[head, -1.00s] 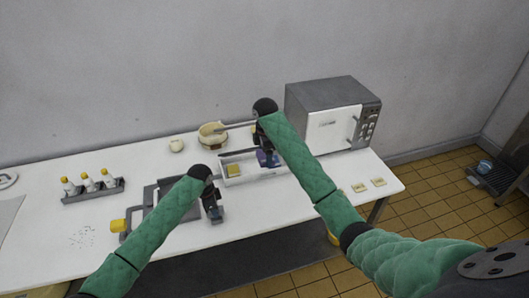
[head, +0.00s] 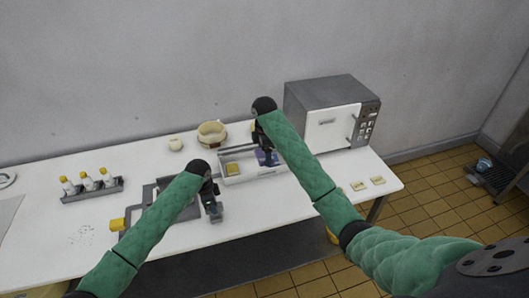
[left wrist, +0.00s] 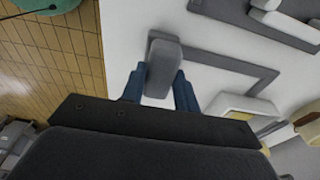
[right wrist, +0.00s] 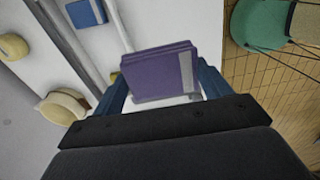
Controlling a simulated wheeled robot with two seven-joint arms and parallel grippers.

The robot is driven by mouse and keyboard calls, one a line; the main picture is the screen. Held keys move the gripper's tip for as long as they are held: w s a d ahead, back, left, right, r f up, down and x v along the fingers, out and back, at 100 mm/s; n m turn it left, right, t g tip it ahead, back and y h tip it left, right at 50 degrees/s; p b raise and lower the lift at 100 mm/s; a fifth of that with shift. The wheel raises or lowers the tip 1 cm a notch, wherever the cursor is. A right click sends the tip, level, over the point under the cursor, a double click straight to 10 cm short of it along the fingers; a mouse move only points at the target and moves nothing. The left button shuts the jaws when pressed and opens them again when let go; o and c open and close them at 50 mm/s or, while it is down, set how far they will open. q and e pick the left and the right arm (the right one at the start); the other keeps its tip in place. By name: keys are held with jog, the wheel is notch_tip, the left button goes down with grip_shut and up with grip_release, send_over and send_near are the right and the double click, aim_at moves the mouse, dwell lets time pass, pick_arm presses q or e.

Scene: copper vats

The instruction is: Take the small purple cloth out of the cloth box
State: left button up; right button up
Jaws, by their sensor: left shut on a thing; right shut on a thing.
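The small purple cloth (right wrist: 155,75) is a folded stack with a grey strip, between the fingers of my right gripper (right wrist: 162,85). In the head view the purple cloth (head: 267,158) shows at the right end of the pale cloth box (head: 250,178); I cannot tell how far it is lifted. The box also holds a yellow item (head: 233,168) at its left. My right gripper is shut on the cloth. My left gripper (left wrist: 160,92) is shut on a grey block (left wrist: 164,62), above the white table left of the box.
A grey frame (head: 188,212) lies left of the box. A cream pot (head: 212,134) and a small pale jar (head: 176,144) stand behind. A microwave (head: 332,118) stands at the right. A rack of several bottles (head: 92,189) is at the left. The table's front edge is near my left gripper.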

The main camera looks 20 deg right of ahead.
pick_arm(q)
jog(key=shift+r, duration=0.15)
jog(key=o, duration=1.1)
jog(key=shift+w, duration=0.1)
jog(key=shift+c, duration=0.2)
